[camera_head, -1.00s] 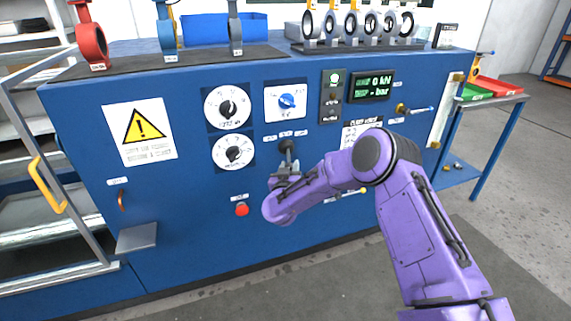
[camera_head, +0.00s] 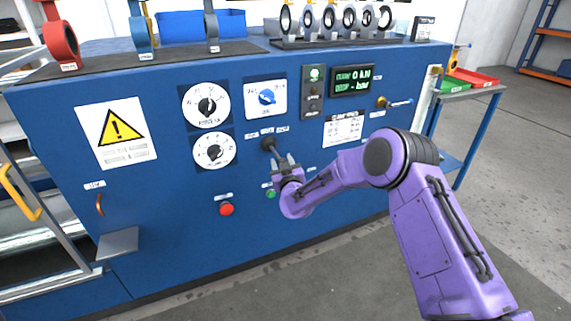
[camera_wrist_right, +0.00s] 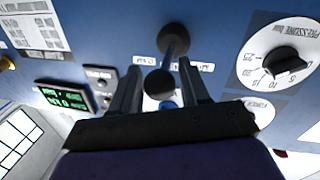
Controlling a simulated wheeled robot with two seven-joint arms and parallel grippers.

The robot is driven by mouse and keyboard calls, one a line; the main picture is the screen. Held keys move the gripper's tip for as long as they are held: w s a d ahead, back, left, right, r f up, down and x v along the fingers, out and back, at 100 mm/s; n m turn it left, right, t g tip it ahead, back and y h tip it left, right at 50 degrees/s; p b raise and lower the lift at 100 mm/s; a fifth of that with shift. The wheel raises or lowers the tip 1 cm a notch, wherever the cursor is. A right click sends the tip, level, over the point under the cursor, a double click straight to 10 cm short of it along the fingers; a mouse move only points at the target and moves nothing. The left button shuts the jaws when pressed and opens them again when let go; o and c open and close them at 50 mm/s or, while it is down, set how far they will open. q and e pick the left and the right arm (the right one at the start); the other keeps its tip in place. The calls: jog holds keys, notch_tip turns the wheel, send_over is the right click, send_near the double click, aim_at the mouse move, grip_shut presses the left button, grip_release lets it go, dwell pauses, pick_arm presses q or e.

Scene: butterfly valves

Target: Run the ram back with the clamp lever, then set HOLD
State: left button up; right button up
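The black clamp lever (camera_head: 268,144) sticks out of the blue bench front, below the white selector plate. My right gripper (camera_head: 284,159) is just right of and below it, with its fingers apart. In the right wrist view the lever (camera_wrist_right: 172,55) runs between the two spread fingertips (camera_wrist_right: 160,66), with a dark round part at each end; no grip on it shows. The selector (camera_head: 267,97) has a blue knob; its position labels are too small to read. The display (camera_head: 352,81) shows 0 kN on top and a dash before bar below. My left gripper is out of view.
Two white dials (camera_head: 207,105) are left of the selector. A red button (camera_head: 226,209) and a green button (camera_head: 270,193) sit low on the panel. A green lamp (camera_head: 314,74) is lit. A brass-fitted blue handle (camera_head: 398,102) sticks out at right. Valves stand on top.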

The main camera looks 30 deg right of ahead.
jog(key=shift+o, duration=0.3)
jog(key=v, duration=1)
jog(key=shift+s, duration=0.2)
jog(key=shift+a, duration=0.1)
